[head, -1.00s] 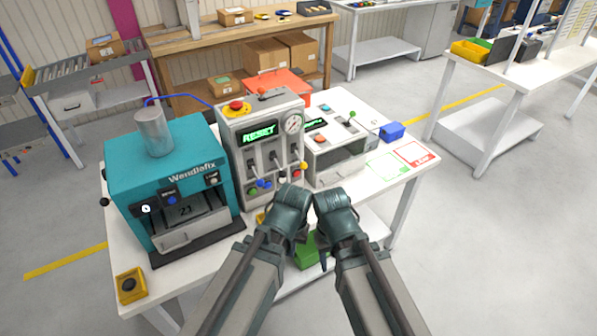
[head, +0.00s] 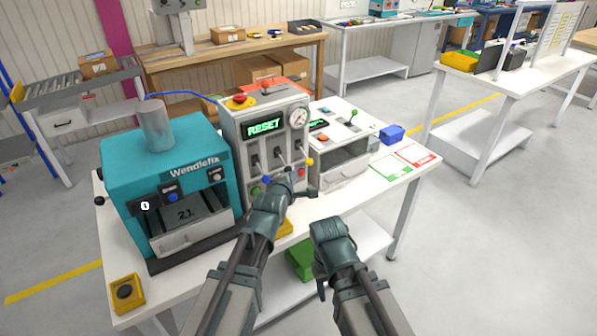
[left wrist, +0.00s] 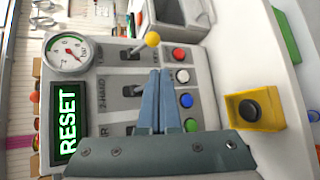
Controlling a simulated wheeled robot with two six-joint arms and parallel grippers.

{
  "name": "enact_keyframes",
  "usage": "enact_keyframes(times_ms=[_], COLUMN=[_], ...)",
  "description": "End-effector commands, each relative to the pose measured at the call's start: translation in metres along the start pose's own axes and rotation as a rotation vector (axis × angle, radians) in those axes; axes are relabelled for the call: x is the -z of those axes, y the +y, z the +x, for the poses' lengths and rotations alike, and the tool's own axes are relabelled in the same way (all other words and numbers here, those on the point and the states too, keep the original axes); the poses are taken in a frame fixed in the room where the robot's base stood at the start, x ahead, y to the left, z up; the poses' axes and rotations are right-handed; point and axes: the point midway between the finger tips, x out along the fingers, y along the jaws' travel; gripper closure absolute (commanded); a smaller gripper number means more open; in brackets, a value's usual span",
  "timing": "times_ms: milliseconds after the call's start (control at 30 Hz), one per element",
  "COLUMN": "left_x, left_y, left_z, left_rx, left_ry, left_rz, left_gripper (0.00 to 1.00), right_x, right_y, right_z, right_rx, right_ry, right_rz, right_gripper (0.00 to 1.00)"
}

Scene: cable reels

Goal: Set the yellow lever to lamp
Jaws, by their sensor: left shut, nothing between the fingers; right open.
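The yellow lever is on the right side of the grey control panel; its yellow ball knob (head: 309,161) points low in the head view. In the left wrist view, turned sideways, the yellow knob (left wrist: 152,39) stands just beyond my fingertips, on the panel's end lever. My left gripper (head: 290,182) is shut and empty in front of the panel's lower part; its fingers (left wrist: 160,74) appear beside the middle lever, apart from the yellow knob. The lever's position labels are too small to read. My right gripper (head: 321,286) is open, low before the table's front edge.
The panel has a green RESET display (head: 264,127), a gauge (head: 299,118), two other levers and several coloured buttons (left wrist: 186,100). A teal press (head: 165,165) stands left, a grey machine (head: 340,165) right. A yellow box with a black button (left wrist: 252,108) sits near the front.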

Motion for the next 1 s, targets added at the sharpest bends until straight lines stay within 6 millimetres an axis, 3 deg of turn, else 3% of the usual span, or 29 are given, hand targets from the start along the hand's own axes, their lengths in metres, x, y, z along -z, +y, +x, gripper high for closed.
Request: enact_keyframes(times_ms=[633, 867, 1000], left_x=[0.001, 0.001, 0.001], left_y=[0.006, 0.006, 0.006], left_z=[0.007, 0.031, 0.056], left_rx=[-0.034, -0.033, -0.033], left_ry=[-0.007, -0.007, -0.007], left_rz=[-0.055, -0.055, -0.055], left_gripper=[1.00, 1.00, 1.00], right_x=[0.000, 0.001, 0.001], right_y=[0.000, -0.001, -0.002], right_z=[0.004, 0.013, 0.022], right_rx=[0.000, 0.000, 0.000], right_ry=[0.000, 0.000, 0.000], right_rz=[0.000, 0.000, 0.000], right_gripper=[0.50, 0.50, 0.50])
